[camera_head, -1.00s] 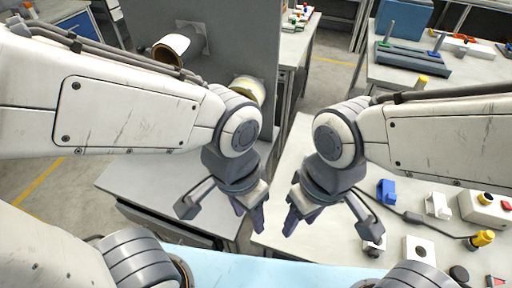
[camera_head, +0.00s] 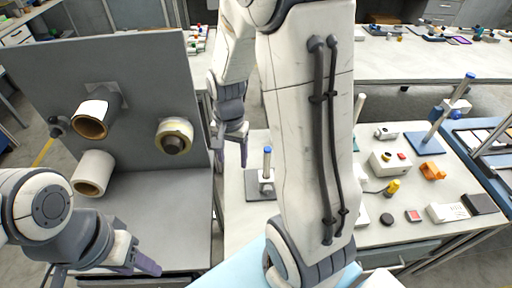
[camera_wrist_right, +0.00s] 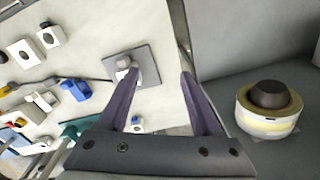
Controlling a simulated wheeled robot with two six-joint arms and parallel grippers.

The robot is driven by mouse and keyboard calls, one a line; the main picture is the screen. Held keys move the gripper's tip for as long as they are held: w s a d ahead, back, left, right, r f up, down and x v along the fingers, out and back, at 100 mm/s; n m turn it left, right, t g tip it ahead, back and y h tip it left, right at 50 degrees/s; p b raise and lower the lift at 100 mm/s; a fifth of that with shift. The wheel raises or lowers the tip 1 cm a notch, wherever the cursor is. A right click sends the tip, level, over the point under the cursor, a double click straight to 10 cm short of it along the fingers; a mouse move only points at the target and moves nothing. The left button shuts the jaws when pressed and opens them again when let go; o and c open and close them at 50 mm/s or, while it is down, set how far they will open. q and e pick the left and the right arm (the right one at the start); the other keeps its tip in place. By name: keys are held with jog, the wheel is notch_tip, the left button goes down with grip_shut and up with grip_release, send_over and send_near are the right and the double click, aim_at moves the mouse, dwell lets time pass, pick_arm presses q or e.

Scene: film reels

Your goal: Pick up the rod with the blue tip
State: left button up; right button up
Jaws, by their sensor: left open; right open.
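A pale upright rod with a blue tip (camera_head: 267,163) stands on a small grey square plate (camera_head: 252,186), just right of my right gripper in the head view. The right wrist view shows a grey plate (camera_wrist_right: 148,58) with a white block beyond the left finger. A second blue-tipped rod (camera_head: 433,118) stands on a blue base (camera_head: 423,145) at the right. My right gripper (camera_head: 231,152) is open and empty, left of the nearer rod and apart from it in the head view; its fingers also show in the right wrist view (camera_wrist_right: 157,88). My left gripper (camera_head: 140,262) is open and empty at lower left.
A grey panel (camera_head: 50,90) at left carries tape rolls, including a yellowish one (camera_head: 173,137). The right table holds a white button box (camera_head: 390,165), an orange part (camera_head: 432,171) and other small parts. My right arm covers the middle. The grey bench (camera_head: 150,205) has clear space.

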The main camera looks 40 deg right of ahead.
aim_at(267, 164)
jog(key=d+m, duration=0.2)
jog(key=d, duration=0.1)
jog(key=d+f+m+p, duration=0.1)
jog(key=d+m, duration=0.1)
jog(key=d, duration=0.2)
jog(key=d+m+p, duration=0.1)
jog(key=d+m, duration=0.1)
jog(key=d, duration=0.2)
jog(key=shift+s+d+f+m, duration=0.1)
jog(key=shift+s+f+m, duration=0.05)
jog(key=shift+s+m, duration=0.2)
jog(key=shift+w+d+f+p, duration=0.15)
jog(key=shift+f+p, duration=0.3)
jog(key=shift+f, duration=1.1)
jog(key=shift+d+f+p, duration=0.15)
jog(key=shift+f+p, duration=0.35)
jog(key=shift+f, duration=1)
jog(key=shift+w+d+f+p, duration=0.15)
jog(key=shift+f+p, duration=0.3)
jog(key=shift+f, duration=1.7)
pick_arm(q)
notch_tip(267, 164, up, 6)
pick_arm(e)
grip_shut()
